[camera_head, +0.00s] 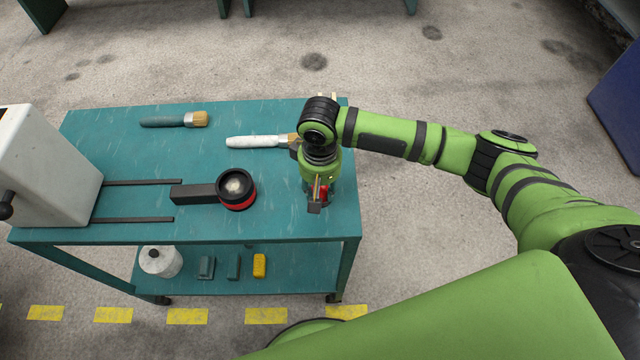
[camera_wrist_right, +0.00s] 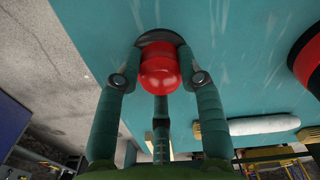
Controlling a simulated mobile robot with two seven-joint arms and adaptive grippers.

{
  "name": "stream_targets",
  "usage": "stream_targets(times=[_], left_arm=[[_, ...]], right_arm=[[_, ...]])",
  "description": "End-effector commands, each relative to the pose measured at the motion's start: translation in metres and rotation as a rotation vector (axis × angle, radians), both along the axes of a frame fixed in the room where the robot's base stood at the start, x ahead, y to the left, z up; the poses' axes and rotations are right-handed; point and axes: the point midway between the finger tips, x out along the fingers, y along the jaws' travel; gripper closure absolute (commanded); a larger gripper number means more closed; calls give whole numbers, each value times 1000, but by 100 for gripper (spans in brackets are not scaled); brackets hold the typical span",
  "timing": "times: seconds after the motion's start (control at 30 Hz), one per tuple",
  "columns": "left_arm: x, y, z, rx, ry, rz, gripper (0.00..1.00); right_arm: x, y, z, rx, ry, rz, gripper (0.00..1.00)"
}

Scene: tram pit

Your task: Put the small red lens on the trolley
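The small red lens (camera_wrist_right: 161,68) is a glossy red dome with a dark rim in the right wrist view. It lies between the fingers of my right gripper (camera_wrist_right: 160,55), whose tips close against both sides of it. In the head view a bit of the lens (camera_head: 323,191) shows at my right gripper (camera_head: 317,203), which points down over the right end of the teal trolley (camera_head: 285,222). I cannot tell whether the lens touches the trolley top. My left gripper is not in view.
A black and red round lamp (camera_head: 237,190) with a dark handle lies left of my gripper. Two brushes (camera_head: 255,142) (camera_head: 172,121) lie farther back. A white machine (camera_head: 45,165) stands at the left end. The lower shelf holds a white pot (camera_head: 160,262) and small blocks.

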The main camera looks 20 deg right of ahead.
Motion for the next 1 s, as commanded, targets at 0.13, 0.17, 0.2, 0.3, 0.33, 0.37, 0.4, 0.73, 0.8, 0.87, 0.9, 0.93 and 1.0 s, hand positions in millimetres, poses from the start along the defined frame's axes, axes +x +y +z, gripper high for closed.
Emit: stream_targets(times=[0.13, 0.17, 0.2, 0.3, 0.33, 0.37, 0.4, 0.73, 0.8, 0.87, 0.9, 0.93, 1.0], left_arm=[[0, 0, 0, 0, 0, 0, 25], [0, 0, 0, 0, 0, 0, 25], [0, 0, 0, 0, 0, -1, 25], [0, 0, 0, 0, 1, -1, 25], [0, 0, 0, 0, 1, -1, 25], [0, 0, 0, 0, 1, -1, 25], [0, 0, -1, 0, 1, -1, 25], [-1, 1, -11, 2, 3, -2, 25], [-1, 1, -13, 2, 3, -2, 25], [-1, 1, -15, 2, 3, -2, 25], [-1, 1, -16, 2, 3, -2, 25], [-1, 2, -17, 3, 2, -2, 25], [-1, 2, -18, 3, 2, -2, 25]], right_arm=[[0, 0, 0, 0, 0, 0, 40], [0, 0, 0, 0, 0, 0, 40], [0, 0, 0, 0, 0, 0, 40], [0, 0, 0, 0, 0, 0, 40], [0, 0, 1, 0, 0, 0, 40], [0, 0, 1, 0, 0, 0, 40], [0, 0, 2, 0, -1, 0, 40], [1, 1, 55, 3, -5, 2, 40], [1, 1, 71, 4, -5, 1, 40], [1, 1, 83, 2, -5, 1, 40], [1, 1, 91, 3, -4, 1, 40], [1, 1, 96, 1, -3, 0, 40], [1, 1, 106, 1, -2, 0, 40]])
